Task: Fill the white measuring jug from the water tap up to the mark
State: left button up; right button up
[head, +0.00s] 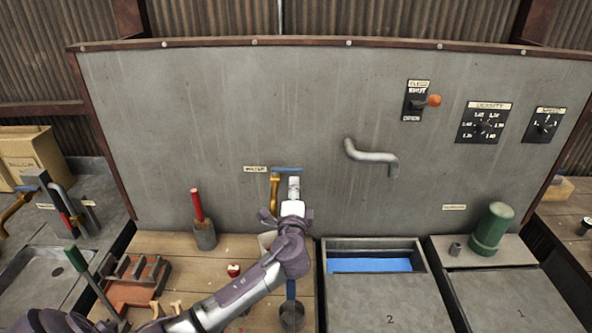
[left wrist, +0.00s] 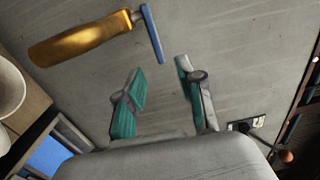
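The water tap (head: 275,188) is a brass spout with a blue lever (head: 287,169) on the grey wall panel, beside a small label. In the left wrist view the brass tap (left wrist: 80,40) is at the upper left, its blue lever (left wrist: 152,34) at its right end. My left gripper (head: 294,184) is just right of the tap in the head view. In the left wrist view its teal fingers (left wrist: 163,78) are apart with nothing between them. The white jug (head: 266,240) is below the tap, mostly hidden by my arm; a white rim (left wrist: 8,88) shows at the left wrist view's edge. My right gripper is not in view.
A bent grey pipe (head: 372,157) juts from the panel to the right. Below are a tank with blue liquid (head: 370,265) and a green cylinder (head: 492,229). A grey pot with a red-handled tool (head: 204,232) stands left of the tap.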

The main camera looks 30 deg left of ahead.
aim_at(295, 172)
pick_arm(q)
jog(key=x, duration=0.2)
jog(key=b+x, duration=0.1)
jog(key=x, duration=0.3)
jog(key=shift+w+a+f+b, duration=0.1)
jog(key=shift+w+f+b, duration=0.05)
jog(key=shift+f+b, duration=0.15)
jog(key=b+x, duration=0.1)
jog(key=x, duration=0.2)
jog(key=shift+w+a, duration=0.1)
jog(key=shift+w, duration=0.15)
jog(key=shift+w+a+r, duration=0.1)
jog(key=shift+w+a, duration=0.05)
jog(key=shift+w, duration=0.15)
grip_shut()
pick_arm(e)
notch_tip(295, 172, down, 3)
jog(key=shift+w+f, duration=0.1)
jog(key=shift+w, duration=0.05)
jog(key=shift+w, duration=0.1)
